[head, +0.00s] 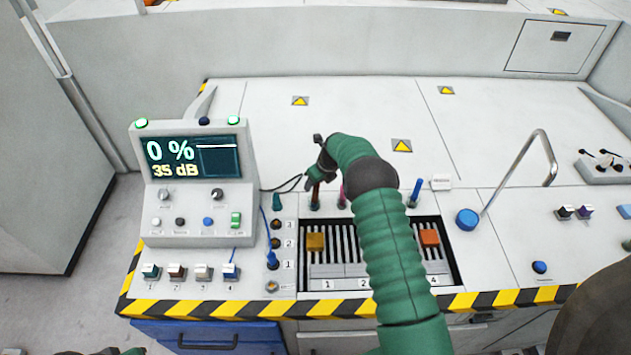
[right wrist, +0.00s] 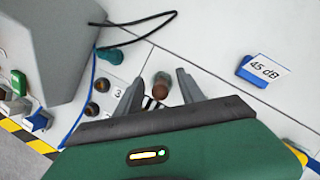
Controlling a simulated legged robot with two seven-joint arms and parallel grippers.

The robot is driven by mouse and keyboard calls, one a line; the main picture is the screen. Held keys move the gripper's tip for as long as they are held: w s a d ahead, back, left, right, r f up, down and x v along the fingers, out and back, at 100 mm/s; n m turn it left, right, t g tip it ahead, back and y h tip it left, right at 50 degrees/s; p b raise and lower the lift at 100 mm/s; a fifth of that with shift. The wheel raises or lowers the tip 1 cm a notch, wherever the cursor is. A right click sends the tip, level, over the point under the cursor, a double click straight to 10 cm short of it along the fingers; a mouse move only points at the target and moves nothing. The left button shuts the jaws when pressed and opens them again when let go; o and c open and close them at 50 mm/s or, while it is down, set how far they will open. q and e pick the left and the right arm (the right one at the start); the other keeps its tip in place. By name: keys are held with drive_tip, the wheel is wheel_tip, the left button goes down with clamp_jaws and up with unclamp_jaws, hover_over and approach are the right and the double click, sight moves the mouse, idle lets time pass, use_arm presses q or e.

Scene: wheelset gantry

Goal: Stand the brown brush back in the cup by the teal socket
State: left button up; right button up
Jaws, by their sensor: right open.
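The brown brush (head: 315,194) stands roughly upright behind the slotted tray, right of the teal socket (head: 277,201). My right gripper (head: 318,172) is above it, jaws open. In the right wrist view, the brush's brown round end (right wrist: 162,83) lies between the two spread fingers of the right gripper (right wrist: 160,88), with gaps on both sides. The teal socket also shows there (right wrist: 110,54). I cannot make out a cup around the brush's foot. Only a sliver of what looks like my left arm shows at the bottom left of the head view.
A pink brush (head: 343,196) and a blue brush (head: 416,192) stand to the right. The slotted tray (head: 450,262) holds a yellow block (head: 315,242) and an orange block (head: 430,238). The display console (head: 195,195) is left.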

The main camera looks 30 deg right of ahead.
use_arm(q)
drive_tip(key=shift+a+f+b, duration=0.2)
drive_tip(key=shift+f+b, duration=0.55)
use_arm(e)
drive_tip(key=v, duration=1.6)
drive_tip(key=shift+s+r, duration=0.15)
drive_tip(key=shift+r, duration=0.15)
drive_tip(key=shift+d, duration=0.15)
use_arm(q)
drive_tip(key=shift+d, duration=0.15)
use_arm(e)
drive_tip(key=s+a+f+n+g, duration=0.1)
drive_tip(key=s+a+f+n, duration=0.1)
drive_tip(key=s+a+n, duration=0.9)
drive_tip(key=s+a+f+n, duration=0.2)
drive_tip(key=s+a+n, duration=1)
drive_tip(key=n, duration=1.1)
drive_tip(key=s, duration=0.3)
drive_tip(key=shift+g+h, duration=0.3)
drive_tip(key=shift+g, duration=0.1)
use_arm(q)
drive_tip(key=shift+s+a, duration=0.1)
drive_tip(key=shift+a, duration=0.2)
use_arm(e)
drive_tip(key=shift+s+a+r, duration=0.1)
drive_tip(key=shift+a+r, duration=0.05)
drive_tip(key=shift+a, duration=0.1)
